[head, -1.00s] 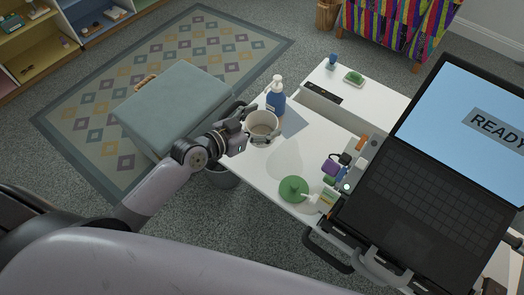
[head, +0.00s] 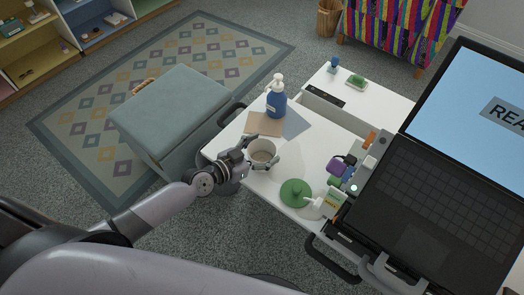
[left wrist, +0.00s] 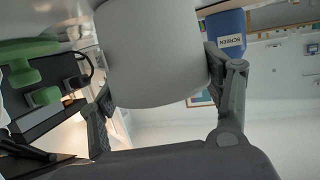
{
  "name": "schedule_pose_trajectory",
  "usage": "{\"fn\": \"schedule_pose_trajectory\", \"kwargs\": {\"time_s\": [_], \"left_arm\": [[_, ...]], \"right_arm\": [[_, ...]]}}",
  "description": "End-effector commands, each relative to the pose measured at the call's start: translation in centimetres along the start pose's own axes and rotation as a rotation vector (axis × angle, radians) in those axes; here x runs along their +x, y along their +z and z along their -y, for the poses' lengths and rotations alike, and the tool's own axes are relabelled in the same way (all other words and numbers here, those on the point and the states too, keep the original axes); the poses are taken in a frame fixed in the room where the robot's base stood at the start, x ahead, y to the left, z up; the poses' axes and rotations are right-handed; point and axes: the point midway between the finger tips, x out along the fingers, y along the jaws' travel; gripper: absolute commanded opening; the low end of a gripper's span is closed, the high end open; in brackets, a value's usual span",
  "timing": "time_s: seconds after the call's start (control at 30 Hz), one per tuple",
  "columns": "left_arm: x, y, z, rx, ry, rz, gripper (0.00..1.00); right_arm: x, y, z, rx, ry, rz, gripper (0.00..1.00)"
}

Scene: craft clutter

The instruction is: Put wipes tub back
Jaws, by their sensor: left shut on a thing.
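The wipes tub (head: 262,152) is a pale, round, open-topped container, upright over the left part of the white tabletop. My left gripper (head: 257,158) is shut on it from the left, with a finger on either side. In the left wrist view the tub (left wrist: 152,50) fills the top middle between the fingers (left wrist: 160,112). I cannot tell whether its base touches the table. A round green piece with a knob (head: 295,192) lies on the table to the tub's lower right. My right gripper is not in view.
A blue pump bottle (head: 277,104) stands beyond the tub, by a tan sheet (head: 262,123) and a grey-blue sheet (head: 297,124). A grey padded bench (head: 175,110) stands left.

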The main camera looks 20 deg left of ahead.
Motion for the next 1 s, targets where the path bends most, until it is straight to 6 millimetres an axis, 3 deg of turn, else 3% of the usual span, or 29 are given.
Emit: {"fn": "schedule_pose_trajectory", "kwargs": {"time_s": [0.2, 0.23, 0.5, 0.9, 1.0], "left_arm": [[0.1, 0.4, 0.0, 0.001, 0.000, 0.000, 0.40], [0.1, 0.3, 0.0, 0.001, 0.000, 0.000, 0.73], [0.1, 0.2, 0.0, 0.000, 0.000, 0.000, 0.91], [-0.1, -0.2, 0.0, -0.001, 0.000, 0.000, 0.92], [-1.2, 0.1, 0.0, 0.001, 0.000, 0.004, 0.92]], "right_arm": [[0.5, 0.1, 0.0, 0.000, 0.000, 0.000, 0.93], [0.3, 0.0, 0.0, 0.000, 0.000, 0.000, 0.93], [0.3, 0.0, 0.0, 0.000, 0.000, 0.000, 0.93], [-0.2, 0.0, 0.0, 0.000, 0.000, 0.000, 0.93], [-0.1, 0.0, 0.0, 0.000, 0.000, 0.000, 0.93]]}}
